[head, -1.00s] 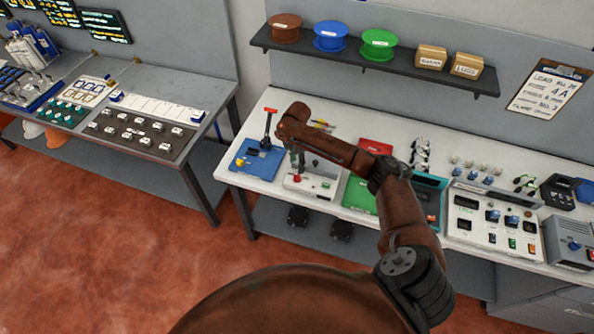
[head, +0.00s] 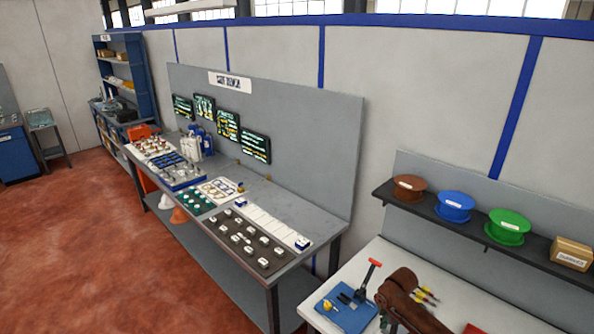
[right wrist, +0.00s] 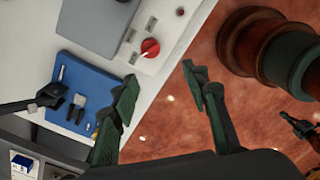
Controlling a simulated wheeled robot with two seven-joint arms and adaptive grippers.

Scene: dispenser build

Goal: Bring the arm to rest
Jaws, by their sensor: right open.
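My right arm (head: 405,298) shows only in part at the bottom of the head view, reaching over the white bench; its jaws are hidden there. In the right wrist view my right gripper (right wrist: 160,75) has its two dark green fingers spread wide with nothing between them. The fingers are above the bench's front edge, with floor showing below one of them. A pale box with a red knob (right wrist: 150,48) lies just beyond the fingertips, apart from them. My left gripper cannot be made out in the head view.
A blue mat (head: 345,308) with tools and a red-handled press (head: 370,275) stands beside my right arm; the mat also shows in the right wrist view (right wrist: 88,90). A shelf with spools (head: 455,205) hangs behind. A grey bench (head: 300,215) is at left; red floor (head: 90,240) is open.

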